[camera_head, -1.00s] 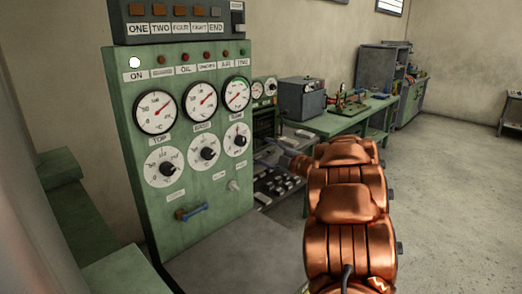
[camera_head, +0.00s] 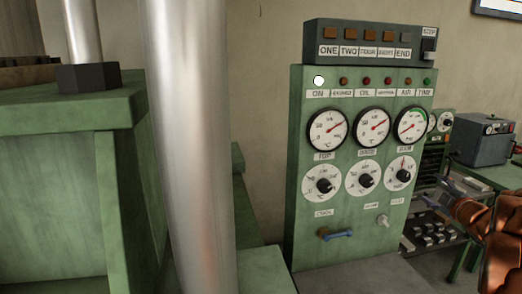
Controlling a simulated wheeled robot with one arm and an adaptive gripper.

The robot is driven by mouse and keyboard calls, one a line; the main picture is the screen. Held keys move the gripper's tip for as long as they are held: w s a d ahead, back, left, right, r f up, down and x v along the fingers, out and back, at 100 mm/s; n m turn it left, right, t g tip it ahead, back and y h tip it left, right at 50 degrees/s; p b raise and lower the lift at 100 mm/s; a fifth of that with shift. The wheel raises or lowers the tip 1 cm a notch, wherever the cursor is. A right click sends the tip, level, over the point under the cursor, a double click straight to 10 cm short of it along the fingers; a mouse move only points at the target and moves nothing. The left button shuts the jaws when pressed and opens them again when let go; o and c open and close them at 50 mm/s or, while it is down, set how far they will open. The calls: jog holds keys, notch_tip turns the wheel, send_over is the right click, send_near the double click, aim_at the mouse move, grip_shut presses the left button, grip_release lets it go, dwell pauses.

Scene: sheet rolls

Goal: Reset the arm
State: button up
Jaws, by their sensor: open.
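My copper-coloured arm (camera_head: 503,245) shows at the right edge, cut off by the frame. My gripper (camera_head: 452,187) is the small grey end in front of it, pointing left towards the right side of the green control panel (camera_head: 300,225). It is open, and I see nothing held in it. It is small in the picture, and I cannot tell how far it is from the panel.
The panel carries dials, knobs and a blue-handled lever (camera_head: 337,235). A shiny metal column (camera_head: 185,150) and a green machine frame (camera_head: 60,190) fill the left. A grey box (camera_head: 482,143) stands on a green bench (camera_head: 497,176) at the right.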

jog(key=s+a+f+m+g, duration=0.4)
jog(key=s+a+g, duration=0.2)
jog(key=s+a, duration=0.6)
jog(key=s+a+f+m+g, duration=0.4)
jog(key=s+a, duration=0.9)
jog(key=s, duration=0.4)
jog(key=s+a+f+m+g+y, duration=0.1)
jog(key=s+a+f+m+g, duration=0.3)
jog(key=s+a+g, duration=0.4)
jog(key=s+a+f, duration=0.1)
jog(key=s+a, duration=0.3)
jog(key=s, duration=0.2)
jog(key=shift+s+a+f+g, duration=0.15)
jog(key=shift+f+g, duration=0.25)
